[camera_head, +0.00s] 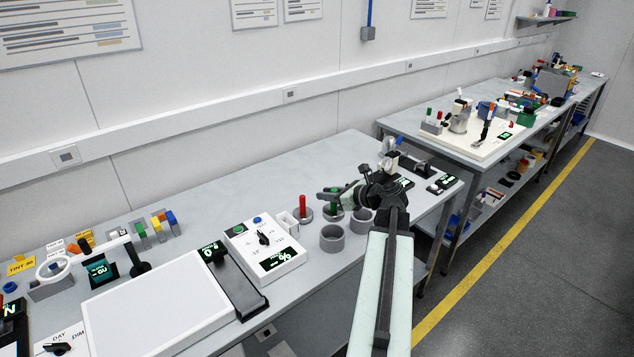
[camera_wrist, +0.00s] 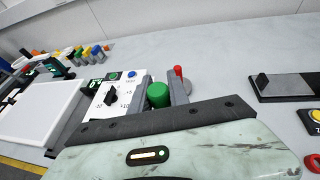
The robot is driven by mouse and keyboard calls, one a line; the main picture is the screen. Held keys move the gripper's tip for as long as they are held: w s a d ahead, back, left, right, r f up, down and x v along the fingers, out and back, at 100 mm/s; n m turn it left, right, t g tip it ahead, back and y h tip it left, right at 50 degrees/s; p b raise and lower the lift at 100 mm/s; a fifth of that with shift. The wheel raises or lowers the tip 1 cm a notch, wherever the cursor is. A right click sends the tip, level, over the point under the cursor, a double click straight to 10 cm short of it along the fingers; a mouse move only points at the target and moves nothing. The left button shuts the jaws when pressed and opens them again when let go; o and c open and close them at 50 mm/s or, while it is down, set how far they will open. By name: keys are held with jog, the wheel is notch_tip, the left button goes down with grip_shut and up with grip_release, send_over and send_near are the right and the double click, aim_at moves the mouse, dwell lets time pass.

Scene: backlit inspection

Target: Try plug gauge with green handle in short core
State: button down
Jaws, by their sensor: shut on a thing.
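The plug gauge with the green handle (camera_head: 334,209) is between the fingers of my gripper (camera_head: 328,195), which is shut on it. In the wrist view the green handle (camera_wrist: 158,95) shows between the two grey fingers; its lower end is hidden. Two grey hollow cores stand close by on the bench: one nearer core (camera_head: 332,239) and one core (camera_head: 361,221) to its right, partly behind my arm. I cannot tell for sure which is the short one. The gauge's pin and whether it touches anything below are hidden.
A red-handled gauge (camera_head: 303,207) stands upright in a round grey holder left of my gripper. A white control box (camera_head: 264,250) with a black knob and a light panel (camera_head: 160,305) lie farther left. The bench behind is clear.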

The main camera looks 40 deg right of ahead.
aim_at(327, 205)
jog(key=shift+w+f+b, duration=0.15)
jog(key=shift+f+b, duration=0.5)
notch_tip(327, 205, down, 5)
jog(key=b, duration=0.5)
jog(key=shift+f+b, duration=2.25)
jog(key=shift+b, duration=0.05)
dwell(1.2)
jog(key=shift+r, duration=0.1)
dwell(0.8)
jog(key=shift+r+p, duration=3.35)
jog(key=shift+p, duration=0.1)
